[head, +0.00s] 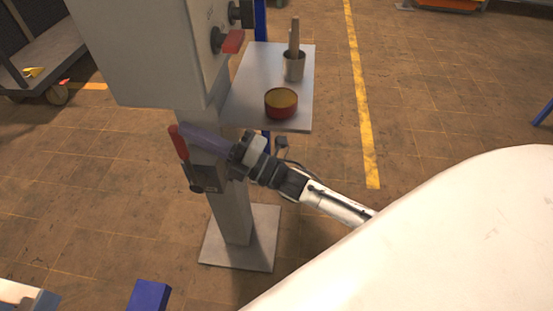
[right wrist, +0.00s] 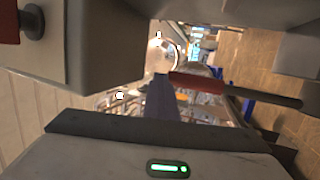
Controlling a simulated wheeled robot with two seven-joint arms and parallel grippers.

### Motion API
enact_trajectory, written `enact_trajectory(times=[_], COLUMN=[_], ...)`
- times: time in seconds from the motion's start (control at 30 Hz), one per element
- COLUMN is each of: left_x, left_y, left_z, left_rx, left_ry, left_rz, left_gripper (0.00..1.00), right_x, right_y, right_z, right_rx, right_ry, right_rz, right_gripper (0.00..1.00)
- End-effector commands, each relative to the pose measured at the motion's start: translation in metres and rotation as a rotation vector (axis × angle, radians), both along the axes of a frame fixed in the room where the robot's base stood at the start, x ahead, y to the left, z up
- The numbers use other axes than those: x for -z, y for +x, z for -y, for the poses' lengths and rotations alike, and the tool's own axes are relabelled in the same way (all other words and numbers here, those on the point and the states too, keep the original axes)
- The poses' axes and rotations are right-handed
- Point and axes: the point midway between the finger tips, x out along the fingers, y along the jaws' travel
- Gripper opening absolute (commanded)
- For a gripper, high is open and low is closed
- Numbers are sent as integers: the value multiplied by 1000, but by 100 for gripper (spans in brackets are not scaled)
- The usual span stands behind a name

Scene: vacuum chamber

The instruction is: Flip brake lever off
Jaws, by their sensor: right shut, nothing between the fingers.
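The brake lever (head: 179,143) has a red grip and a dark stem rising from a small bracket (head: 206,180) on the grey post. It leans up and to the left in the head view. My right gripper (head: 187,134) is shut and empty, with its purplish fingers beside the red grip. In the right wrist view the lever (right wrist: 197,82) crosses just beyond the tip of the finger (right wrist: 160,98). I cannot tell whether they touch. My left gripper is not in view.
A grey control box (head: 150,50) with a red-handled switch (head: 232,41) tops the post. A metal shelf (head: 255,75) beside it bears a round tin (head: 281,102) and a metal cup (head: 294,66) with sticks. A cart (head: 45,50) stands far left.

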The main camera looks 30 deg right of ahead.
Motion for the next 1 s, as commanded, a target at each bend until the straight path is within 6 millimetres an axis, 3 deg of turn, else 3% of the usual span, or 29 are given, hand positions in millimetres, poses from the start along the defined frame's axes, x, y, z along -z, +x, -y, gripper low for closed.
enact_trajectory(times=[0.03, 0.17, 0.37, 0.7, 1.0], left_x=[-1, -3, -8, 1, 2], left_y=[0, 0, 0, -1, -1], left_z=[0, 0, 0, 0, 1], left_rx=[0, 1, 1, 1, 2], left_ry=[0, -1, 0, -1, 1], left_rz=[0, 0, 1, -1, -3], left_gripper=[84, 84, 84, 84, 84], right_x=[-9, -9, -5, -1, -3], right_y=[1, -4, -24, -83, -100], right_z=[-8, -3, 18, 66, 80], right_rx=[-8, -11, -20, -20, -20], right_ry=[5, 6, 6, 5, 7], right_rz=[12, 13, 7, 5, 7], right_gripper=[0, 0, 0, 0, 0])
